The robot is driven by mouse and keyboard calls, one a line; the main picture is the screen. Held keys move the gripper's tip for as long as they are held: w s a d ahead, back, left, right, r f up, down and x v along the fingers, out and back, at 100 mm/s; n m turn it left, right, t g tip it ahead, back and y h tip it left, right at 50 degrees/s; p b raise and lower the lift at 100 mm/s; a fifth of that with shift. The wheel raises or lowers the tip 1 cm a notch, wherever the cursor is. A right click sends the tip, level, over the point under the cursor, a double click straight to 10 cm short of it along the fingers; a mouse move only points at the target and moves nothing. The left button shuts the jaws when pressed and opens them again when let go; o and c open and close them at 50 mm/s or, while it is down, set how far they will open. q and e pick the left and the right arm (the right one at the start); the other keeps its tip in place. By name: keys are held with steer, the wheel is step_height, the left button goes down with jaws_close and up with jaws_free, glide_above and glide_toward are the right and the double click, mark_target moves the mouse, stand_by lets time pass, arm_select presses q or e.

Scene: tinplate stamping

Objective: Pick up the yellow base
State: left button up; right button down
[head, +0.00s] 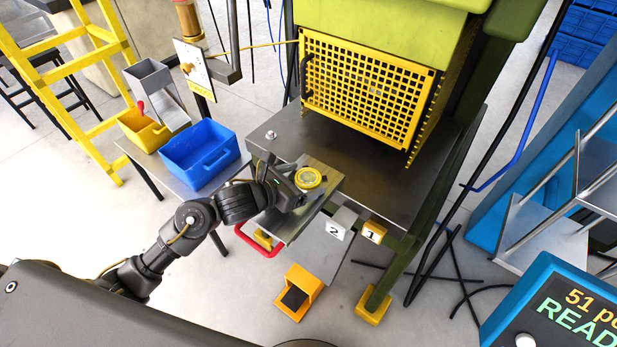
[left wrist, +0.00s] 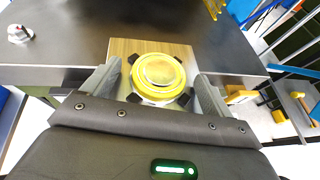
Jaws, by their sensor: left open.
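The yellow base (head: 308,178) is a round yellow piece with a paler raised disc in its middle. It sits on a metal slide plate (head: 322,190) at the front of the press table. In the left wrist view the yellow base (left wrist: 158,76) lies between dark corner stops on a plate with a brownish surface. My left gripper (head: 292,186) is at the near left side of the base. Its fingers (left wrist: 153,92) are open, one on each side of the base, with gaps showing. My right gripper is in neither view.
A yellow mesh guard (head: 368,85) stands behind on the press table (head: 385,180). A blue bin (head: 200,155) and a yellow bin (head: 143,130) are at the left. A red handle (head: 258,243) is below the slide. A yellow pedal (head: 298,292) is on the floor.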

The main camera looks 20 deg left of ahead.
mark_target(301, 181)
arm_select(q)
steer(key=c, duration=1.1)
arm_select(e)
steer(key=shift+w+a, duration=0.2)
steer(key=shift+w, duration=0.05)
arm_select(q)
steer(key=shift+o, duration=0.2)
steer(key=shift+r, duration=0.1)
